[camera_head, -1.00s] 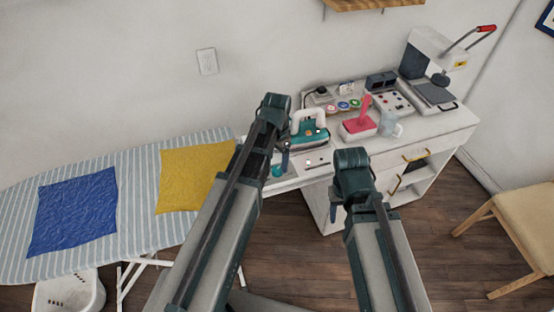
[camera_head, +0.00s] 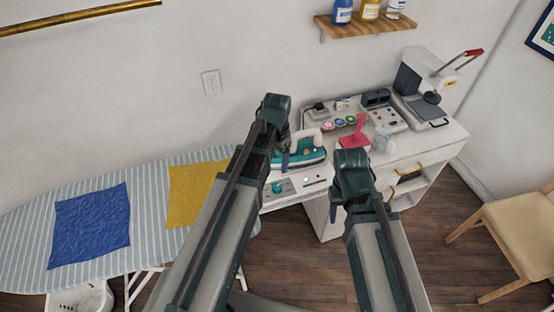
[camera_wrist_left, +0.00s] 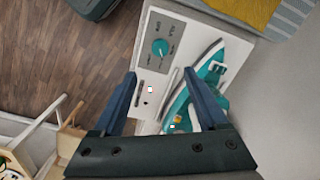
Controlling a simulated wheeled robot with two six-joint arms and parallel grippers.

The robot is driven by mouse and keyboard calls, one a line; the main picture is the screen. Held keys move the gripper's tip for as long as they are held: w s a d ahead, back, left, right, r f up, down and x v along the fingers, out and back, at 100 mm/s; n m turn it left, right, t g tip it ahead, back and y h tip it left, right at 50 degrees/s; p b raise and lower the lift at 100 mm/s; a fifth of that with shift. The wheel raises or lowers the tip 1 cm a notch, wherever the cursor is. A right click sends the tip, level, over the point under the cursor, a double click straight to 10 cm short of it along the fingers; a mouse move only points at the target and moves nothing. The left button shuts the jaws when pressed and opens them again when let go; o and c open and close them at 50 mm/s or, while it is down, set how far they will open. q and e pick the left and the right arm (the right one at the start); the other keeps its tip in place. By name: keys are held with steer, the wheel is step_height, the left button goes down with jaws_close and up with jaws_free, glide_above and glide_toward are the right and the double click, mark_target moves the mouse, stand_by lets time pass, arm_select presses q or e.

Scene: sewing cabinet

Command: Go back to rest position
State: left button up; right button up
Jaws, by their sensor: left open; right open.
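My left gripper (camera_head: 283,163) hangs from the raised left arm in front of the white cabinet, beside the teal and white iron (camera_head: 310,150). In the left wrist view its two blue fingers are spread apart (camera_wrist_left: 165,100), with nothing between them touching either finger. The iron (camera_wrist_left: 207,85) and a grey control plate with a teal knob (camera_wrist_left: 160,48) lie below it. My right gripper (camera_head: 336,208) is mostly hidden by its own arm, in front of the cabinet's drawer side; no object shows in it.
A striped ironing board (camera_head: 30,235) with blue (camera_head: 90,225) and yellow (camera_head: 193,190) cloths stands at left. The cabinet top (camera_head: 425,140) holds a pink-red item (camera_head: 355,133) and a heat press (camera_head: 425,95). A shelf (camera_head: 370,24) hangs above; a chair (camera_head: 515,230) stands right.

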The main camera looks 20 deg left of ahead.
arm_select(q)
steer(key=s+d+f+n+b, duration=0.1)
steer(key=s+d+f+b, duration=0.2)
steer(key=s+d, duration=0.2)
steer(key=s+d+f+n+y+b, duration=0.1)
steer(key=s+d+f+n+b, duration=0.1)
steer(key=s+d, duration=0.3)
steer(key=s+b, duration=0.1)
steer(key=s, duration=0.3)
steer(key=shift+s+d+f, duration=0.3)
steer(key=shift+d+f, duration=0.05)
steer(key=shift+f, duration=0.05)
arm_select(e)
step_height(320, 180, down, 6)
steer(key=shift+r, duration=0.1)
